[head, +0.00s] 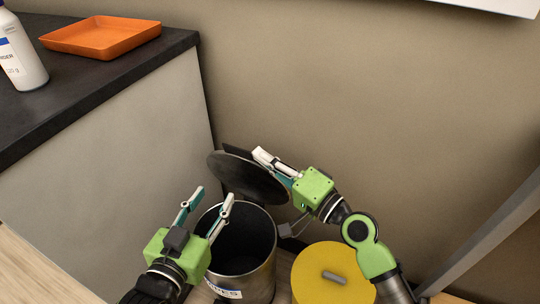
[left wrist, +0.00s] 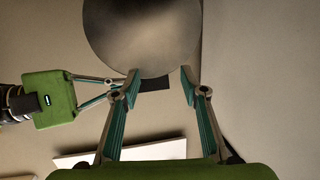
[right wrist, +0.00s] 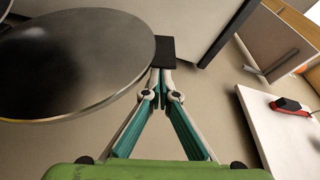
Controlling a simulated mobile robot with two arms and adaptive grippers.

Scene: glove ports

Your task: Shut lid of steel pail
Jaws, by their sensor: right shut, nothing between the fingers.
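The steel pail (head: 240,245) stands on the floor beside the counter, its mouth open and dark inside. Its round lid (head: 245,177) is raised and tilted up at the back of the pail. My right gripper (head: 262,157) is shut and empty, with its fingertips at the lid's upper edge; in the right wrist view the lid (right wrist: 70,65) is left of the fingertips, close to a dark tab. My left gripper (head: 213,197) is open, in front of and above the pail's left rim. The left wrist view shows the lid (left wrist: 140,35) beyond its spread fingers.
A yellow round lidded container (head: 330,275) stands right of the pail. A dark-topped counter (head: 90,85) at the left holds an orange tray (head: 102,36) and a white bottle (head: 20,55). The wall (head: 370,110) is close behind the pail.

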